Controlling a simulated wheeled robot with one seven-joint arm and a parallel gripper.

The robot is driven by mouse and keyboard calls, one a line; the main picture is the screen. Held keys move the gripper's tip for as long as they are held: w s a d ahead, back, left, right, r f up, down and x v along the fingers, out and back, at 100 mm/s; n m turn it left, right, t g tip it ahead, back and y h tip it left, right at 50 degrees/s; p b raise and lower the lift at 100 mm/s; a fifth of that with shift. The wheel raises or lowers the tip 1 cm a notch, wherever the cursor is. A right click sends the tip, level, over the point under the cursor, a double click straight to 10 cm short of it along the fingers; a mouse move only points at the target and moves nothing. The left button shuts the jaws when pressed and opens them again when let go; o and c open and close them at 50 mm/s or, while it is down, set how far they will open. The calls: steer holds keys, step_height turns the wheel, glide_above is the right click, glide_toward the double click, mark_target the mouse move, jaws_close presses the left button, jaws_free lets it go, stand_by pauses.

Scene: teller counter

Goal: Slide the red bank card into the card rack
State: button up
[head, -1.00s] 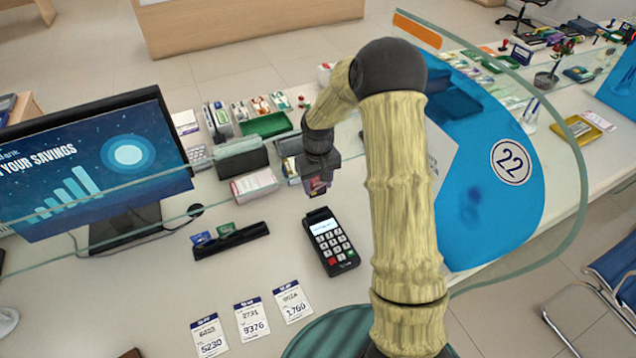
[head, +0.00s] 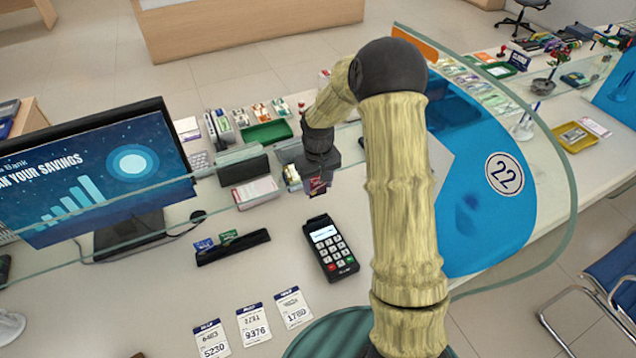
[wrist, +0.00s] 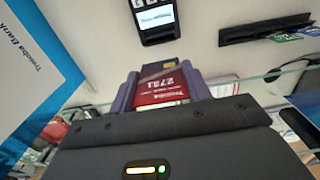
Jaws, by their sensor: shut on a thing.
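My gripper (head: 318,184) is shut on the red bank card (head: 317,187) and holds it above the counter, behind the card terminal. The black card rack (head: 233,250) lies on the counter to the left of the terminal. A blue card and a green card stand in its left part; the right part shows no card. The rack also shows in the wrist view (wrist: 262,29) at the upper right.
The card terminal (head: 331,248) stands between my gripper and the front of the counter. Three numbered tickets (head: 253,323) lie in front. A glass screen edge (head: 110,215) crosses by the monitor (head: 92,180). A box of slips (head: 255,192) stands behind the rack.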

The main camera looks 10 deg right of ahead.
steer(key=shift+r, duration=0.45)
step_height(320, 180, down, 9)
steer(key=s+m, duration=0.2)
steer(key=shift+s, duration=0.25)
steer(key=shift+w+d+f, duration=0.1)
